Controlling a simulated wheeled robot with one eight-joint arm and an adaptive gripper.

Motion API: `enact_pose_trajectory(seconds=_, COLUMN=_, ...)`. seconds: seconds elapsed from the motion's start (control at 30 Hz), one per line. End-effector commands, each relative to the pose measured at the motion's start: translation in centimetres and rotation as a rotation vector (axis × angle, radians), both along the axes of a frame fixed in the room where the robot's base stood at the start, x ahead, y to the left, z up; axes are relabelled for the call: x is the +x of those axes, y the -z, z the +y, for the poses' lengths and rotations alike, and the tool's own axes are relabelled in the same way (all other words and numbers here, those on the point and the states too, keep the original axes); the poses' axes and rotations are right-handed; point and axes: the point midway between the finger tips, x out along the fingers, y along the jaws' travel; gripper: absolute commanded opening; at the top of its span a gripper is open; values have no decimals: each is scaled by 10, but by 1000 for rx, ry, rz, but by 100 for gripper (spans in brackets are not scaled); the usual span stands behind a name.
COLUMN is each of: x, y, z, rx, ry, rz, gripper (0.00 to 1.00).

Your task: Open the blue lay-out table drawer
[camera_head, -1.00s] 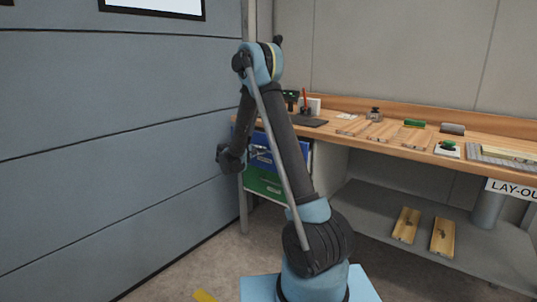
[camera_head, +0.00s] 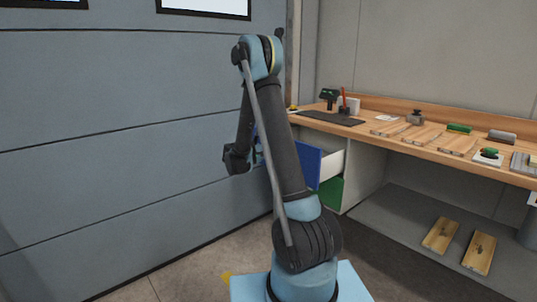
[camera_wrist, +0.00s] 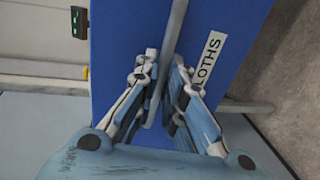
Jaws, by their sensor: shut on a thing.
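The blue drawer (camera_head: 307,165) of the lay-out table stands pulled out, its pale side wall (camera_head: 332,164) showing in the head view. In the wrist view its blue front (camera_wrist: 118,25) fills the middle, with a white label (camera_wrist: 209,65) reading "LOTHS", its start hidden by a finger. My gripper (camera_wrist: 165,65) is shut on the grey bar handle (camera_wrist: 174,32) of this drawer. In the head view my arm partly hides the drawer front and the grip.
A green drawer (camera_head: 331,193) sits below, not pulled out as the blue one is. The wooden tabletop (camera_head: 375,132) holds several tools and blocks. A grey panelled wall (camera_head: 100,170) stands close on the left. Two wooden pieces lie on the lower shelf (camera_head: 390,215). Floor is clear before the drawers.

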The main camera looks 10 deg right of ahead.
Motion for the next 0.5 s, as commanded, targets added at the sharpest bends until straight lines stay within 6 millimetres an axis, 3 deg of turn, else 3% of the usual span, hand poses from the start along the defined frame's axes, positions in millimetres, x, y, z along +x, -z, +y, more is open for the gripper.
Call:
enact_pose_trajectory(seconds=0.3, x=-6, y=3, z=-5, rx=6, ry=14, rz=5, gripper=0)
enact_pose_trajectory(seconds=0.33, x=-6, y=3, z=-5, rx=6, ry=14, rz=5, gripper=16)
enact_pose_trajectory(seconds=0.4, x=-6, y=2, z=-5, rx=5, ry=14, rz=4, gripper=29)
enact_pose_trajectory(seconds=0.5, x=-5, y=2, z=-4, rx=4, ry=11, rz=4, gripper=29)
